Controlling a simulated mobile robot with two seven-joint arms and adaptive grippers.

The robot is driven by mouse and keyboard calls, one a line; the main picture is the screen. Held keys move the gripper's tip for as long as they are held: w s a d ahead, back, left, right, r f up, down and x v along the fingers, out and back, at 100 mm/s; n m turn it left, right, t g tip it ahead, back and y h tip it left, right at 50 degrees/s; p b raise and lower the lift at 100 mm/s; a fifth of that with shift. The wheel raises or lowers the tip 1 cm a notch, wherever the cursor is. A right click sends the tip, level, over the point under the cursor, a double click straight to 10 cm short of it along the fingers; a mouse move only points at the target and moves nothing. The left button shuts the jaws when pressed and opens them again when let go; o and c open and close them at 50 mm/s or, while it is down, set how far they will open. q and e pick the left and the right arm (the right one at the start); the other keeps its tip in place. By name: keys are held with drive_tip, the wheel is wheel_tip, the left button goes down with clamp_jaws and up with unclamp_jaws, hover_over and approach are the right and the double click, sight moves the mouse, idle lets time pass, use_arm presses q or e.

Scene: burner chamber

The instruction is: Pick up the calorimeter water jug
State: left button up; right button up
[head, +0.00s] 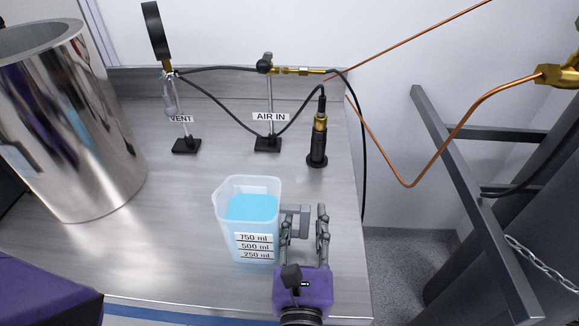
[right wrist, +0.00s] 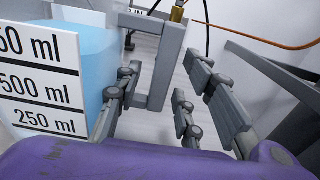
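The calorimeter water jug (head: 231,226) is a translucent white container with blue water and labels of 750, 500 and 250 ml. It stands upright on the bench near its front edge. Its grey handle (head: 296,209) points right. My right gripper (head: 307,222) is open at the handle, with its fingers pointing away from me. In the right wrist view the handle (right wrist: 166,68) shows between the spread fingers, with a clear gap to the right finger. The jug's labelled wall (right wrist: 40,80) is just left of the fingers. My left gripper is not in view.
A large shiny metal cylinder (head: 75,125) stands left on the bench (head: 170,235). Behind the jug are the VENT stand (head: 186,145), the AIR IN stand (head: 268,143) and a black-and-brass fitting (head: 317,150) with hoses. A copper tube (head: 408,184) and dark frame (head: 465,190) lie right.

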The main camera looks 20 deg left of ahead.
drive_tip(key=shift+c, duration=0.4)
clamp_jaws()
drive_tip(key=shift+r, duration=0.15)
